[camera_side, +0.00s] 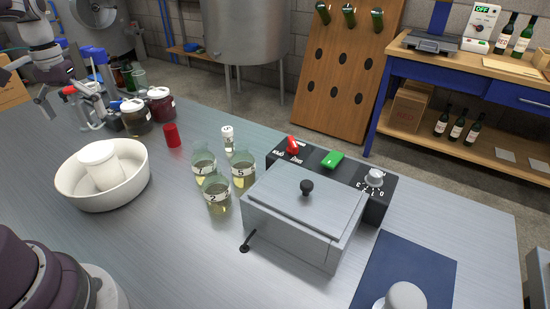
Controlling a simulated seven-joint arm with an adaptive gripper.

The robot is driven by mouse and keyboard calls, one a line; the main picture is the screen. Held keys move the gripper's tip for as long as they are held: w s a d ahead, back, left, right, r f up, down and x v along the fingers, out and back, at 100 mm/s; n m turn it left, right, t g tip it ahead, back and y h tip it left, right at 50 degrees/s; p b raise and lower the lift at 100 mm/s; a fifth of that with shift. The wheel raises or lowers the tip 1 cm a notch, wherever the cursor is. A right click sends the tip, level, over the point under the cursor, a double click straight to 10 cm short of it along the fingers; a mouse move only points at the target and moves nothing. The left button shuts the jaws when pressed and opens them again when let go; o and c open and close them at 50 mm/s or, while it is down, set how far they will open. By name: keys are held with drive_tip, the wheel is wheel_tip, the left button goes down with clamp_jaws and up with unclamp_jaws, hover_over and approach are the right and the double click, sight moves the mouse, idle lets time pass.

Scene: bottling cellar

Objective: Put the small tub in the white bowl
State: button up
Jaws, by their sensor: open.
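The small tub (104,175) is white with a white lid. It stands inside the white bowl (76,196), roughly upright and apart from any gripper. The bowl is round and sits at the left of the steel table. My gripper (29,92) is at the upper left, behind and above the bowl. Its fingers are spread and nothing shows between them. The picture's left edge cuts off part of my arm.
Two dark jars (137,121), a red cap (171,135) and a blue-handled device (93,52) stand behind the bowl. Glass bottles (217,195) and a steel lidded box (300,215) stand to its right. The table front between bowl and box is clear.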

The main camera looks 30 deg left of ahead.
drive_tip(key=w+d+r+m+t+y, duration=0.1)
drive_tip(key=d+r+m, duration=0.15)
drive_tip(key=d, duration=0.35)
drive_tip(key=d+r+m+t, duration=0.1)
drive_tip(key=d+r, duration=0.3)
drive_tip(key=d, duration=0.2)
drive_tip(key=s+d+f+m+t+h, duration=0.1)
drive_tip(key=s+d+m+t, duration=0.2)
drive_tip(key=d, duration=0.6)
drive_tip(key=shift+s+d+t, duration=0.3)
drive_tip(key=shift+s+d, duration=0.1)
drive_tip(key=shift+s, duration=0.7)
